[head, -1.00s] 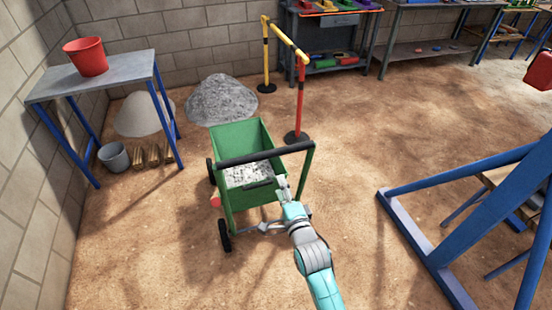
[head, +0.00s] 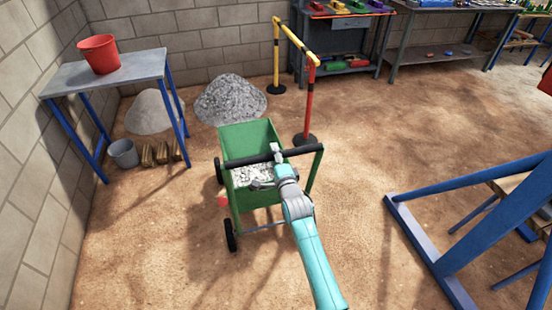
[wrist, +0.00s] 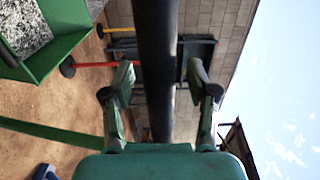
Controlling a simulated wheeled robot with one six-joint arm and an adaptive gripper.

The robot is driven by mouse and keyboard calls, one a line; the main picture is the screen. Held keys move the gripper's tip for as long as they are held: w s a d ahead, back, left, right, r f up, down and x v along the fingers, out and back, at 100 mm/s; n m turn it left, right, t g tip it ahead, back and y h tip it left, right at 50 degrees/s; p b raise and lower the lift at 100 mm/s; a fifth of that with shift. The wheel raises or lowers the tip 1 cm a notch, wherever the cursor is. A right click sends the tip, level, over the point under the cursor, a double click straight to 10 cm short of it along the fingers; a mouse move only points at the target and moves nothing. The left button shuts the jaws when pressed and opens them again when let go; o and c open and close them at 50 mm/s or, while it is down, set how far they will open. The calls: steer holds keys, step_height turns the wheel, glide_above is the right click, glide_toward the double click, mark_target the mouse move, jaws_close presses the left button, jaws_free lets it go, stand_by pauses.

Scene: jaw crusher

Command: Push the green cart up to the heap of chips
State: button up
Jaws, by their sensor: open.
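The green cart (head: 243,134) stands upright on its wheels on the dirt floor, holding pale grey chips (head: 252,174). Its black handle bar (head: 305,149) spans the near side. The grey heap of chips (head: 229,98) lies just beyond the cart's far end; the cart's far wall hides the ground between them, so I cannot tell the exact gap. My gripper (head: 277,150) is at the handle bar, right of its middle. In the wrist view my gripper (wrist: 160,85) is open, with the handle bar (wrist: 155,40) running between its two fingers, with gaps on both sides.
A black-and-yellow and red post barrier (head: 310,98) stands right of the heap and cart. A blue-legged table (head: 110,72) with a red bucket (head: 99,54), a paler heap (head: 152,112) and a grey bucket (head: 123,153) are on the left. A blue frame (head: 420,232) stands on the right.

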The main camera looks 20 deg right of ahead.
jaws_close()
steer(key=shift+w+r, duration=0.1)
stand_by(0.8)
